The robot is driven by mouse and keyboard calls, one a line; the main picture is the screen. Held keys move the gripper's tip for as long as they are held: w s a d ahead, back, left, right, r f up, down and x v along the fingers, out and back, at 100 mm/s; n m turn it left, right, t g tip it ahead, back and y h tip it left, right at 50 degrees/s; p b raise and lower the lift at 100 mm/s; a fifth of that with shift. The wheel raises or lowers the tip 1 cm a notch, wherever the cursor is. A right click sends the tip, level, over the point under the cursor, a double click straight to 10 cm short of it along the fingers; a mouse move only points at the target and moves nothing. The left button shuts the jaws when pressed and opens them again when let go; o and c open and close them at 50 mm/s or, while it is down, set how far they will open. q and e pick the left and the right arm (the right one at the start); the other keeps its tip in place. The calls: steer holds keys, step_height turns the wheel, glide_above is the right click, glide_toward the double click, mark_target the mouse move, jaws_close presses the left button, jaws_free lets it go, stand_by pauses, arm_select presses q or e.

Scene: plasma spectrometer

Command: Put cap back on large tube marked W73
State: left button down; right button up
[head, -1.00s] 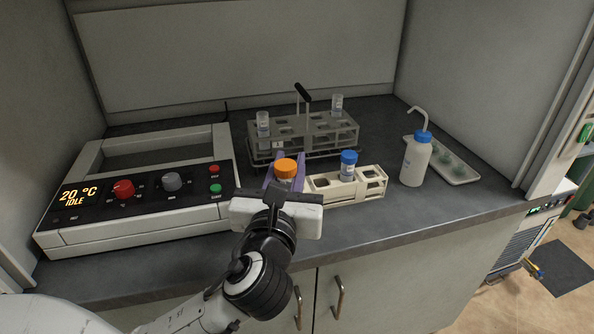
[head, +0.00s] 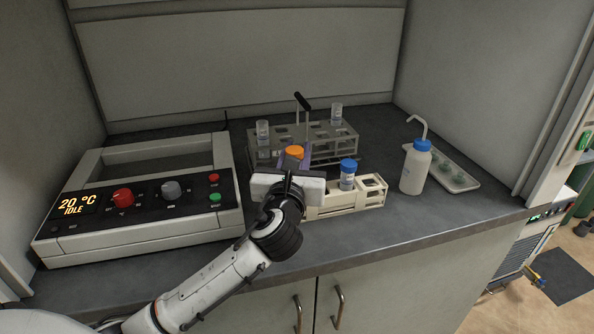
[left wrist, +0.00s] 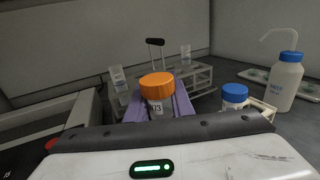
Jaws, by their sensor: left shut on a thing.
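My left gripper (head: 294,160) has purple fingers closed on a tube with an orange cap (head: 295,152). In the left wrist view the orange cap (left wrist: 157,84) sits at the top of the tube (left wrist: 156,107), upright between the fingers. Its label is partly hidden; the part that shows looks like it ends in 3. The gripper is in front of the grey rack and by the left end of the cream rack (head: 373,192). The tube's lower part is hidden by the gripper. A blue-capped tube (head: 348,174) stands in the cream rack. My right gripper is not in view.
A grey tube rack (head: 340,145) with a black-topped handle holds clear tubes. A heater block with a display (head: 140,205) stands at left. A wash bottle (head: 416,168) and a white tray (head: 462,180) are at right. Free counter lies at the front right.

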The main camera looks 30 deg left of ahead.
arm_select(q)
step_height(320, 180, down, 5)
steer(key=shift+r+b, duration=0.1)
steer(key=shift+b, duration=0.5)
steer(key=c, duration=1.6)
jaws_free()
steer(key=shift+o, duration=0.2)
steer(key=v, duration=1.2)
steer(key=shift+r, duration=0.1)
